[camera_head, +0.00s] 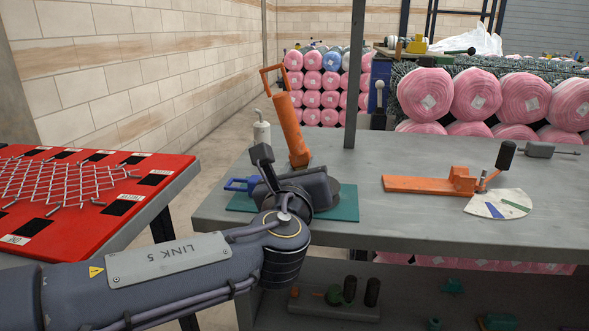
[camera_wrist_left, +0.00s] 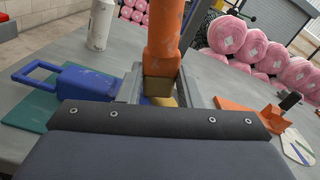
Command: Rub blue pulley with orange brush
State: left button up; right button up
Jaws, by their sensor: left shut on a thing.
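The orange brush (camera_head: 291,128) stands nearly upright, tilted, with a looped handle at its top. My left gripper (camera_wrist_left: 161,88) is shut on its lower part, with a finger on each side in the left wrist view, where the brush (camera_wrist_left: 164,45) shows a yellowish lower end. The blue pulley (camera_head: 238,184) lies on the green mat, its loop pointing left. In the left wrist view the pulley (camera_wrist_left: 85,82) is left of the fingers, and some blue shows below the brush's end. My wrist hides much of the pulley; I cannot tell whether brush and pulley touch. My right gripper is out of view.
The green mat (camera_head: 345,207) lies on the grey table (camera_head: 410,160). A white bottle (camera_head: 262,137) stands behind left. An orange tool (camera_head: 430,184) and a white dial plate (camera_head: 498,204) lie right. A red board (camera_head: 150,196) with wire mesh is at the left. The table's middle is clear.

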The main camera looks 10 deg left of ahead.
pick_arm(q)
jog(key=shift+d, duration=2.85)
jog(key=shift+d+p, duration=0.3)
jog(key=shift+d, duration=0.35)
jog(key=shift+r, duration=0.1)
notch_tip(320, 180, up, 7)
jog(key=p, duration=0.6)
